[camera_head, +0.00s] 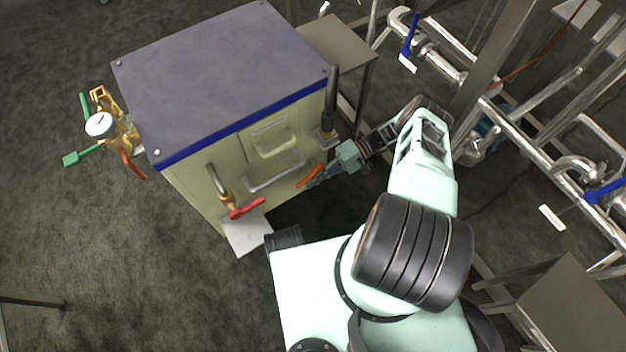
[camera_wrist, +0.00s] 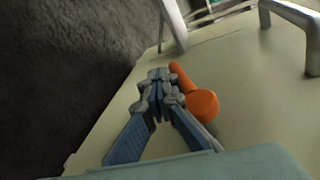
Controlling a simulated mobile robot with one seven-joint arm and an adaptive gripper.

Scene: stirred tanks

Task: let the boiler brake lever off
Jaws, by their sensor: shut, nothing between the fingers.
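The boiler is a cream cabinet (camera_head: 185,192) with a dark grey top. An orange lever (camera_head: 309,175) sits low on its front, at the right. In the wrist view the orange lever (camera_wrist: 202,104) has a round hub and a short arm slanting up and left. My gripper (camera_head: 313,183) is shut and empty, close beside this lever. In the wrist view its fingertips (camera_wrist: 159,76) lie just left of the lever's arm; I cannot tell whether they touch. A black-gripped upright lever (camera_head: 331,95) stands above, near the boiler's right front corner. No label shows which is the brake.
A red-handled valve (camera_head: 247,208) is on the boiler's front left. A pressure gauge (camera_head: 101,125) and green-handled valves stand on its left side. Steel bar handles (camera_head: 274,175) stick out from the front. Steel pipework (camera_head: 520,115) with blue valves fills the right. The floor at left is clear.

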